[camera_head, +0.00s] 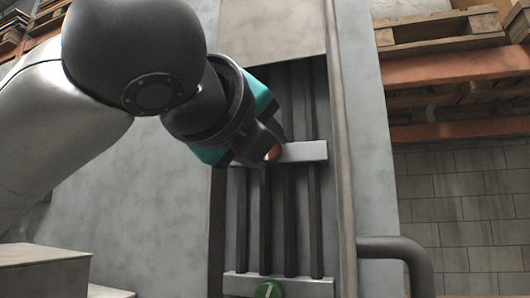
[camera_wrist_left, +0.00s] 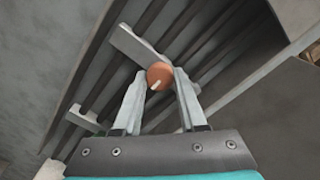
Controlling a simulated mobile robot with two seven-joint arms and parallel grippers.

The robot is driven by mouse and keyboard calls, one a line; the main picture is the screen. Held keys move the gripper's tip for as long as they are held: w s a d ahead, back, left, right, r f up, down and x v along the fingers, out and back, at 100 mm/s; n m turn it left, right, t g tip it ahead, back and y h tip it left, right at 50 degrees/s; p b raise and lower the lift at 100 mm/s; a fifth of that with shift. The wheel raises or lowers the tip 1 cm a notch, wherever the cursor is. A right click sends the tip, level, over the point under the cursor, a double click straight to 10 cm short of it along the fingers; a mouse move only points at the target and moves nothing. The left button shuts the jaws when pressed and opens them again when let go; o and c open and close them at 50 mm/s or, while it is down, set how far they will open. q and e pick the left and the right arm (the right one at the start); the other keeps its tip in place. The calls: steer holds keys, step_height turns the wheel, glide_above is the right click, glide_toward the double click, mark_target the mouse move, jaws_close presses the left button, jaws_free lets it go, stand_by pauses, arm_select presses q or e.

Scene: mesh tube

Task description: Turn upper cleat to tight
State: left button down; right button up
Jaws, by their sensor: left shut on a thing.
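The upper cleat is an orange-red round knob (camera_wrist_left: 160,74) with a pale pointer mark; in the left wrist view the mark points to the lower left. It sits on the upper light-grey crossbar (camera_head: 303,152), and in the head view only a bit of orange (camera_head: 273,153) shows beside my fingers. My left gripper (camera_head: 270,147) is shut on this knob, one finger on each side in the left wrist view (camera_wrist_left: 161,82). Its fingers hide most of the knob in the head view. My right gripper is not in view.
A lower crossbar (camera_head: 310,287) carries a green round cleat (camera_head: 269,289) with a pale mark. Dark vertical rods (camera_head: 290,220) run between grey side panels. A bent pipe (camera_head: 395,248) is at lower right, wooden pallets (camera_head: 440,35) behind at right, and grey steps (camera_head: 45,270) at lower left.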

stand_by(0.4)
arm_select(q)
steer(key=shift+c, duration=2.3)
jaws_free()
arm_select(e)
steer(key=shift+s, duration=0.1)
